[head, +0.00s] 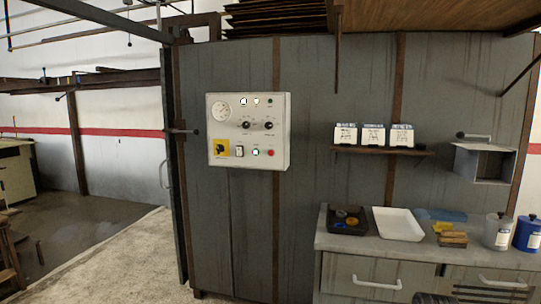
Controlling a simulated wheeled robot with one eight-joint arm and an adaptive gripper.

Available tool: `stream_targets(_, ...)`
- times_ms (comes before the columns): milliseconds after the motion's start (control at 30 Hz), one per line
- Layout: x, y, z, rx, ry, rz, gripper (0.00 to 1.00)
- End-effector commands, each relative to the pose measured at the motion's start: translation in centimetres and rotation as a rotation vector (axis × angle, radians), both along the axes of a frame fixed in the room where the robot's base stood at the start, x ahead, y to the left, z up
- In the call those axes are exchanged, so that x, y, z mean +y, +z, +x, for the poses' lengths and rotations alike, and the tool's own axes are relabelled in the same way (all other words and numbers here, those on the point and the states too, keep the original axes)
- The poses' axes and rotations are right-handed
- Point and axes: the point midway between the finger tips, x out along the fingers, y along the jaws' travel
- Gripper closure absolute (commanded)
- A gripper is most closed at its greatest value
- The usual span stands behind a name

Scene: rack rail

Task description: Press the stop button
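A white control panel (222,122) is fixed to the grey metal wall, left of the picture's middle. A small red button (270,152) sits low on its right side; it looks like the stop button, though its label is too small to read. Left of it is a small light-coloured button or lamp (256,152). The panel also bears a round gauge (221,109), two dark knobs, lit indicators at the top, and a yellow square with a black switch (219,148). I cannot see my gripper in the head view.
A grey workbench (335,241) stands at right with a black tray (347,229), a white tray (398,223) and bottles. A small shelf (345,150) and an open metal box (483,163) stick out above it. The floor is clear at left.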

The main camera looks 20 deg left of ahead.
Motion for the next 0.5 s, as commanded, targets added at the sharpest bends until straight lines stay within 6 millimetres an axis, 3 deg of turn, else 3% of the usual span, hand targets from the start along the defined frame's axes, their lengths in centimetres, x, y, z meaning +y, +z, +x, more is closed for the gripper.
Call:
stream_targets(33,0.0,0.0,0.0,0.0,0.0,0.0,0.66)
stream_targets(300,0.0,0.0,0.0,0.0,0.0,0.0,1.0)
stream_targets(500,0.0,0.0,0.0,0.0,0.0,0.0,1.0)
